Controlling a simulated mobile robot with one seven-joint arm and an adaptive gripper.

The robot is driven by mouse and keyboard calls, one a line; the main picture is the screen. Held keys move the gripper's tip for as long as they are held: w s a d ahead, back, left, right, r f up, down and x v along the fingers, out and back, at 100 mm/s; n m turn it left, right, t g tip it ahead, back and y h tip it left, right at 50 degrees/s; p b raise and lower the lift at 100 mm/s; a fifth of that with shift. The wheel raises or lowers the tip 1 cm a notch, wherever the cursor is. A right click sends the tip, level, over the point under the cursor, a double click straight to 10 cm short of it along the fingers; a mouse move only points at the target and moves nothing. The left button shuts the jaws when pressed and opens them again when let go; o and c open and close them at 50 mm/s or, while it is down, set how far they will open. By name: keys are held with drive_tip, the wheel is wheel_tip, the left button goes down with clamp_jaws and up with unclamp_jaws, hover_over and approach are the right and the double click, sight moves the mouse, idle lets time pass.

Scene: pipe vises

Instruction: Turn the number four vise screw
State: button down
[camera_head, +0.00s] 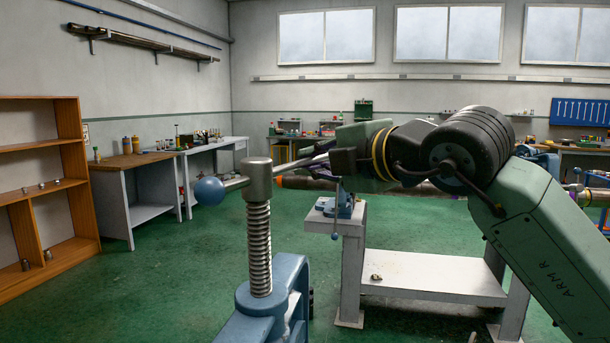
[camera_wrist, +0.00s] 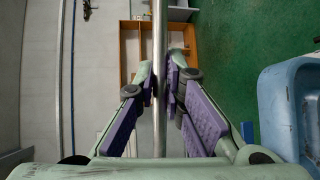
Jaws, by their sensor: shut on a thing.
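A blue vise (camera_head: 265,312) stands in the near foreground of the head view, with an upright threaded screw (camera_head: 259,245) and a steel head on top. A steel handle bar (camera_head: 236,184) passes through the head, with a blue ball (camera_head: 209,191) on its left end. No number is readable on the vise. My gripper (camera_head: 305,163) is to the right of the screw head, around the bar's right part. In the wrist view, my gripper's purple-padded fingers (camera_wrist: 160,80) close on the steel bar (camera_wrist: 160,30), which runs lengthwise between them. The bar's right end is hidden by my gripper.
A white bench (camera_head: 435,275) with another small blue vise (camera_head: 340,205) stands behind. A horizontal pipe passes behind my gripper. A wooden shelf (camera_head: 45,190) is at the left. In the wrist view, blue vise metal (camera_wrist: 290,110) lies close at right. Green floor is clear at left.

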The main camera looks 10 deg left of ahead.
drive_tip(key=shift+s+d+m+t+h+b, duration=0.3)
drive_tip(key=shift+d+m+t+h+b, duration=0.3)
drive_tip(key=shift+d+m+t+b, duration=0.35)
drive_tip(key=c, duration=1.7)
unclamp_jaws()
drive_tip(key=shift+o, duration=0.2)
drive_tip(key=v, duration=1.2)
drive_tip(key=shift+r, duration=0.2)
